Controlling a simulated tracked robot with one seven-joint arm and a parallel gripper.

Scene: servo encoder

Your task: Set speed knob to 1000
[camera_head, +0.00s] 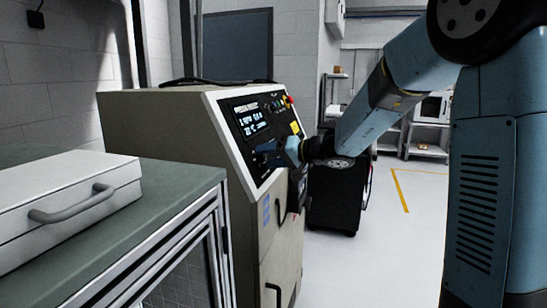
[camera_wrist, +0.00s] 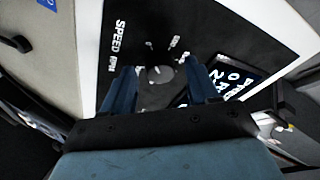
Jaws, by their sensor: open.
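The speed knob (camera_wrist: 158,74) is a small dark dial on the black panel, under the white lettering "SPEED RPM" in the wrist view. My gripper (camera_wrist: 159,84) is open, with one blue finger on each side of the knob. I cannot tell whether the fingers touch it. The knob's pointer setting and scale marks are too small to read. In the head view my gripper (camera_head: 268,154) is at the lower part of the control panel (camera_head: 245,104), and it hides the knob there.
The panel's lit display (camera_head: 251,119) sits above my gripper, with a red button (camera_head: 291,99) to its upper right. A green-topped bench (camera_head: 165,205) with a white case (camera_head: 65,195) stands at the left. A black cabinet (camera_head: 335,200) stands behind the machine. Floor at right is clear.

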